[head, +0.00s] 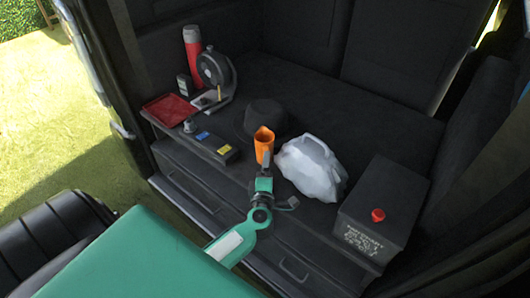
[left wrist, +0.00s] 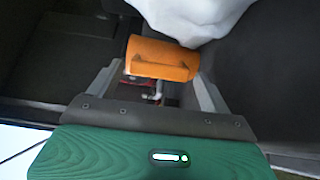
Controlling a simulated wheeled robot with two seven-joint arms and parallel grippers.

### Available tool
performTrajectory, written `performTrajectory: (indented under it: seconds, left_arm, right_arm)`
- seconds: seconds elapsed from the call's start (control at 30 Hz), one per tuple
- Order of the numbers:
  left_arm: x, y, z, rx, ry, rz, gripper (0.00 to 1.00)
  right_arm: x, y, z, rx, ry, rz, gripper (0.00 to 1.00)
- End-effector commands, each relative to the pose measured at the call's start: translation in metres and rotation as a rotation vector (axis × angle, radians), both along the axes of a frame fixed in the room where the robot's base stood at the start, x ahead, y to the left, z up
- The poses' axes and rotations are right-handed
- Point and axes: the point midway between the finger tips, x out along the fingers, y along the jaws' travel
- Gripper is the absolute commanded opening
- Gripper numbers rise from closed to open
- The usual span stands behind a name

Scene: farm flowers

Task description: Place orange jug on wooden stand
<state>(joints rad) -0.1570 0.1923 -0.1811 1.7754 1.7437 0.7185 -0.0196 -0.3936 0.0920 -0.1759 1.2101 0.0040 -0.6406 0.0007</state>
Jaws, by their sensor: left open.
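The orange jug (head: 264,146) stands upright on the dark carpeted surface near its front edge, between the black hat and the white bag. My left gripper (head: 264,172) is open at the near side of the jug. In the left wrist view the jug (left wrist: 160,58) lies between and just beyond the spread fingers (left wrist: 160,80); I cannot tell whether they touch it. No wooden stand shows in either view. My right gripper is not in view.
Close around the jug are a black hat (head: 265,118) and a white bag (head: 310,168). A dark box with a red cap (head: 378,215) stands at right. A red tray (head: 168,109), red flask (head: 192,47) and black device (head: 212,142) are at left. The back of the surface is clear.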

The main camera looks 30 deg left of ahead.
Motion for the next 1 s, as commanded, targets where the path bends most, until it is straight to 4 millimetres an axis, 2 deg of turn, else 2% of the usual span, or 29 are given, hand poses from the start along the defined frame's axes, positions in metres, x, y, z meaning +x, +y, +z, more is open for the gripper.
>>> performTrajectory:
  seconds: [0.2, 0.5, 0.57, 0.7, 0.77, 1.0]
  left_arm:
    - [0.027, 0.013, 0.0, 0.001, 0.0, 0.0, 0.82]
    - [0.031, 0.015, 0.0, 0.0, 0.0, 0.0, 0.82]
    - [0.031, 0.015, 0.0, 0.0, 0.0, 0.0, 0.72]
    - [0.031, 0.015, 0.0, 0.0, 0.0, -0.001, 0.45]
    - [0.031, 0.015, 0.0, 0.0, 0.0, 0.0, 0.37]
    - [0.031, 0.015, 0.001, 0.0, 0.0, 0.0, 0.37]
  right_arm:
    - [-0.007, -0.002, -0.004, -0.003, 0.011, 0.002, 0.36]
    - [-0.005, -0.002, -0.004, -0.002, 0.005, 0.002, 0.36]
    - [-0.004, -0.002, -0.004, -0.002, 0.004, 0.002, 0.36]
    - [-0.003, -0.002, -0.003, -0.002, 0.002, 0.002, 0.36]
    - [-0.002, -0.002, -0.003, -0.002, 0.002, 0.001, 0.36]
    - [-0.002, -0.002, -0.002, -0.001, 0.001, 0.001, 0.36]
